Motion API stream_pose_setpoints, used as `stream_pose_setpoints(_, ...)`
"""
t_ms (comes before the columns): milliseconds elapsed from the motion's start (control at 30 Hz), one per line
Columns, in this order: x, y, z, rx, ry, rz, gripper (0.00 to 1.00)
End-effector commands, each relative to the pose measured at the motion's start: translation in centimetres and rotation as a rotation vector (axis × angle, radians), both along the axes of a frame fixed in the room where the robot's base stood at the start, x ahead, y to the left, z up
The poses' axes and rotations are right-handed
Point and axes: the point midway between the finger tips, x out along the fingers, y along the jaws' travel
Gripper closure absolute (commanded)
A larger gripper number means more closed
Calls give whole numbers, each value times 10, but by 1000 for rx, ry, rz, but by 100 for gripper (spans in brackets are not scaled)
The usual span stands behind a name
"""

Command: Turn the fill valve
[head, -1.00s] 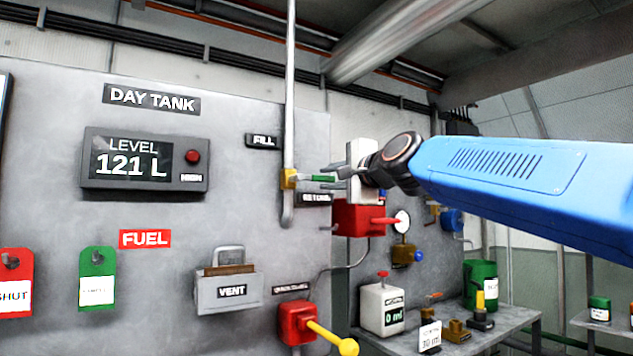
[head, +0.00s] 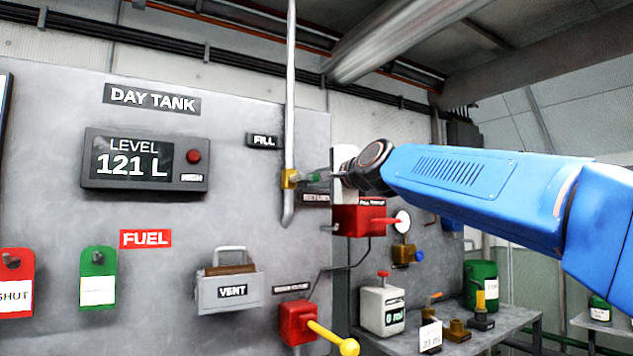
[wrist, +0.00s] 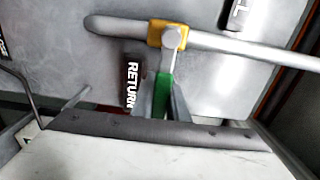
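The fill valve has a yellow body (head: 289,179) on a vertical grey pipe below the FILL label. Its green lever (head: 312,178) points right, across the pipe. The wrist view shows the yellow body (wrist: 168,34) at the top and the green lever (wrist: 163,96) running down towards me. My gripper (wrist: 165,92) has its fingers on either side of the lever and looks open. The left finger is close beside the lever; contact cannot be told. In the head view my gripper (head: 325,178) is small and partly merges with the lever.
A RETURN label (wrist: 132,84) is close to the fingers. A red box (head: 355,219) is just below my gripper. The level display (head: 145,160) reads 121 L. A red valve with a yellow handle (head: 331,338) is lower down. A bench with containers (head: 384,308) stands lower right.

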Motion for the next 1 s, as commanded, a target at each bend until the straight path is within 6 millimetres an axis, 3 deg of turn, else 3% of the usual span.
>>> stream_pose_setpoints(367,0,0,3,-40,-26,0,100)
stream_pose_setpoints(1000,-4,6,28,-367,-245,1,100)
